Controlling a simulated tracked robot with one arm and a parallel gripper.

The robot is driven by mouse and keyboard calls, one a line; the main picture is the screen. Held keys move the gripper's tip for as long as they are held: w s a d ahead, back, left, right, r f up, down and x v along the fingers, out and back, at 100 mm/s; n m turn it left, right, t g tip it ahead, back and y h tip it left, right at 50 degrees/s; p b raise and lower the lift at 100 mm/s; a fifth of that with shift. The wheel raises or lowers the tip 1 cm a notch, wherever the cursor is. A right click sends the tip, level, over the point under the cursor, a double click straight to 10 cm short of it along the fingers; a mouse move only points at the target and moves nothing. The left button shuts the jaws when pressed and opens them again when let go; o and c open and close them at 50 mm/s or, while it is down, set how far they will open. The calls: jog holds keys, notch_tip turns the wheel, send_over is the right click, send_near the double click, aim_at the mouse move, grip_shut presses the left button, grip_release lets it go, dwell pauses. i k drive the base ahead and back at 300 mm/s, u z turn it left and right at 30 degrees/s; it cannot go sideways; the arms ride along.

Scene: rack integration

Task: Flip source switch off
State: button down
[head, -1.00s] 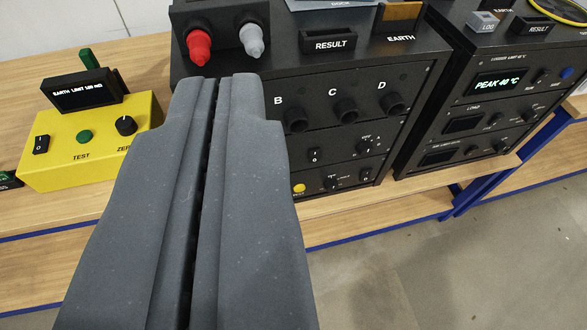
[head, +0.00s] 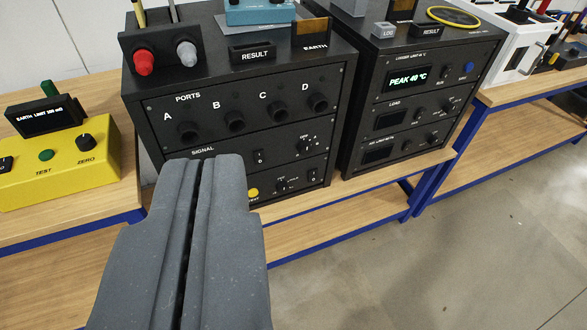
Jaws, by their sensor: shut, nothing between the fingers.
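My gripper (head: 201,165) is shut and empty, its fingers side by side. Its tips overlap the lower left front of a black rack (head: 235,95) with ports A to D, below the SIGNAL label; I cannot tell whether they touch it. A small black rocker switch (head: 260,157) shows on the signal panel, right of the tips and apart from them in the picture. Another small switch (head: 312,174) sits lower right on this rack. No label reading "source" is legible. My fingers hide the lower left of the rack front.
A yellow test box (head: 95,165) with a ZERO knob stands at left. A second black rack (head: 345,125), displaying PEAK 40 °C, stands at right. Red (head: 143,62) and grey (head: 187,54) plugs stand on the first rack. Open floor (head: 430,260) lies in front of the bench.

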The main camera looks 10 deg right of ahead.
aim_at(259, 155)
jog(key=z, duration=1.2)
jog(key=k, duration=0.75)
jog(key=u, duration=0.6)
jog(key=i, duration=1)
jog(key=z, duration=0.1)
